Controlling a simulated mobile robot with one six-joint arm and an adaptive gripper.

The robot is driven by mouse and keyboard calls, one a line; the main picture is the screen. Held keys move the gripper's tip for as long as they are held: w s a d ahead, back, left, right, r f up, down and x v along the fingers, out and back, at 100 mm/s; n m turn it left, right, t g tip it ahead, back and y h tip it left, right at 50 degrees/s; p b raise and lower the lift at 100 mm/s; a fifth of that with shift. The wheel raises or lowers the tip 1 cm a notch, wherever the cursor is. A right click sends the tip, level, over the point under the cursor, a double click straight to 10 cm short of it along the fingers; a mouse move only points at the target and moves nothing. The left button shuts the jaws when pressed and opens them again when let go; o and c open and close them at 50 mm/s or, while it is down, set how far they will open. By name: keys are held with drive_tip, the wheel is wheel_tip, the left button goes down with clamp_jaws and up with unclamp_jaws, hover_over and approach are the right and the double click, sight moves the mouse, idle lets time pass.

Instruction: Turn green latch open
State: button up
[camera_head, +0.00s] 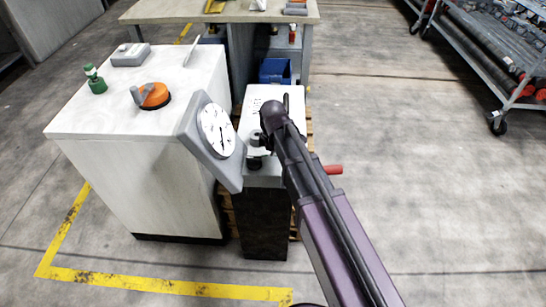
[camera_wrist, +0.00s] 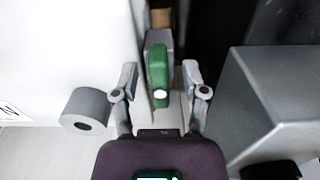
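The green latch (camera_wrist: 157,72) shows in the wrist view as an upright green bar with a bright white spot near its lower end. It sits in front of a small grey block (camera_wrist: 161,37). My gripper (camera_wrist: 160,68) is open, with one finger on each side of the latch. A gap shows between the latch and each finger; I see no clear contact. In the head view my arm comes in from the bottom right and ends over the narrow cabinet. My fingers and the latch cannot be made out there.
In the wrist view a grey cylinder (camera_wrist: 86,110) is left of my gripper and a grey box (camera_wrist: 275,105) is close on the right. In the head view a tilted dial gauge (camera_head: 215,132) stands beside my arm. A white cabinet (camera_head: 135,190) with an orange knob (camera_head: 155,96) is left.

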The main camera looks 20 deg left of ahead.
drive_tip(key=shift+n, duration=0.3)
drive_tip(key=shift+w+a+n, duration=0.1)
drive_tip(key=shift+n, duration=1.05)
drive_tip(key=shift+w+a+n, duration=0.1)
drive_tip(key=shift+n, duration=1.05)
drive_tip(key=shift+r+n, duration=0.15)
drive_tip(key=shift+n, duration=0.45)
wheel_tip(320, 180, up, 14)
drive_tip(key=p, duration=1.4)
drive_tip(key=d+r+m+p, duration=0.4)
drive_tip(key=d, duration=0.6)
drive_tip(key=d+r+m+p, duration=0.4)
drive_tip(key=d, duration=0.6)
drive_tip(key=shift+r+m+p, duration=0.2)
drive_tip(key=shift+m+p, duration=0.15)
drive_tip(key=shift+m, duration=0.05)
drive_tip(key=shift+s+d, duration=0.1)
drive_tip(key=shift+d, duration=0.05)
